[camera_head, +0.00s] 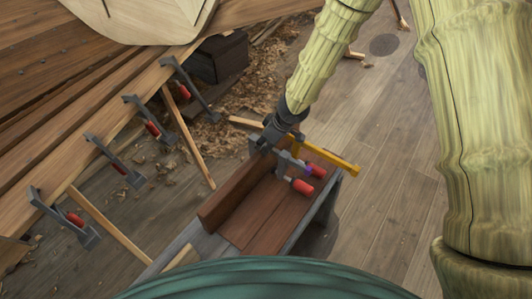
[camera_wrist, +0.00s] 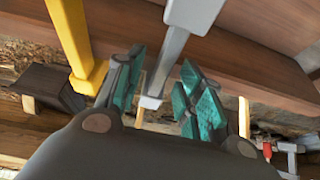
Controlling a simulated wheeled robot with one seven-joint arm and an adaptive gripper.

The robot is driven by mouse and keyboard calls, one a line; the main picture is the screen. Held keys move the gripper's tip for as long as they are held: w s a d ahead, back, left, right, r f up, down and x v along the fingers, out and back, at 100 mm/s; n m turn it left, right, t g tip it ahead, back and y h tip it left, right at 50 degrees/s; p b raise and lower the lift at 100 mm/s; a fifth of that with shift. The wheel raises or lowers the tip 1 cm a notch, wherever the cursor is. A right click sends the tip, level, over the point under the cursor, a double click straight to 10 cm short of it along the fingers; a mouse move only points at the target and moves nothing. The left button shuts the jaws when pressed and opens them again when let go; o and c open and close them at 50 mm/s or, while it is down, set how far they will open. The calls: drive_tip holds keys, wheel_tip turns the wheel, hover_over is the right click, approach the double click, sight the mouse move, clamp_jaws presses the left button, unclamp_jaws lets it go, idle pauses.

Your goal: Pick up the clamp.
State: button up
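A grey clamp (camera_head: 284,163) with a red handle (camera_head: 302,187) is at the small bench's far end. In the wrist view its grey bar (camera_wrist: 185,30) runs down between my fingers, with a visible gap to each pad. A yellow clamp (camera_head: 335,160) is close beside it, and its yellow bar (camera_wrist: 75,45) passes left of my fingers. A second red handle (camera_head: 316,170) shows near the two. My gripper (camera_head: 266,141) is just above the bench's far end, with teal finger pads (camera_wrist: 160,72) apart and nothing gripped. Which clamp is meant cannot be told.
The small bench (camera_head: 245,232) bears brown boards (camera_head: 230,195). Several grey clamps with red grips, such as one (camera_head: 118,160), line the hull plank (camera_head: 110,110) at left. Wood shavings and a dark box (camera_head: 217,57) lie behind. The floor (camera_head: 390,140) at right is clear.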

drive_tip(key=shift+f, duration=0.25)
idle(0.4)
clamp_jaws()
idle(0.4)
